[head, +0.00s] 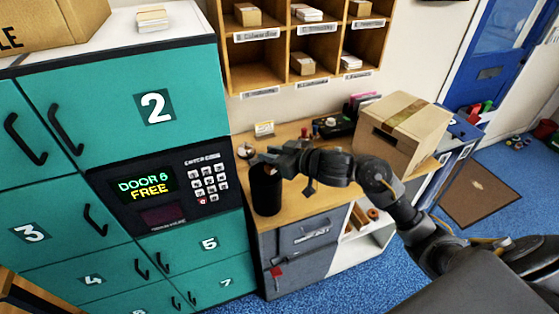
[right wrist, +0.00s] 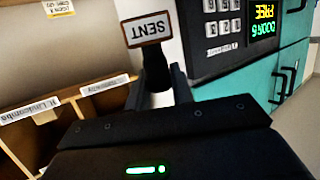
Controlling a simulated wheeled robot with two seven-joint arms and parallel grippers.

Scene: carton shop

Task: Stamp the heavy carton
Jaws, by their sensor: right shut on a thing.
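My right gripper (head: 268,156) is over the left end of the wooden desk. In the right wrist view its two fingers (right wrist: 158,88) are shut on the dark handle of a stamp (right wrist: 155,31), whose framed plate reads "SENT" upside down. In the head view the stamp cannot be made out clearly. A brown taped carton (head: 393,146) stands on the desk, to the right of the gripper and apart from it. Another carton (head: 50,22), with letters ending in "LE", lies on top of the lockers. Neither carton's weight can be told. My left gripper is not in view.
A dark cylinder (head: 266,190) stands at the desk's left front, just below the gripper. Pigeonholes (head: 275,62) hang above the desk. Blue floor lies right.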

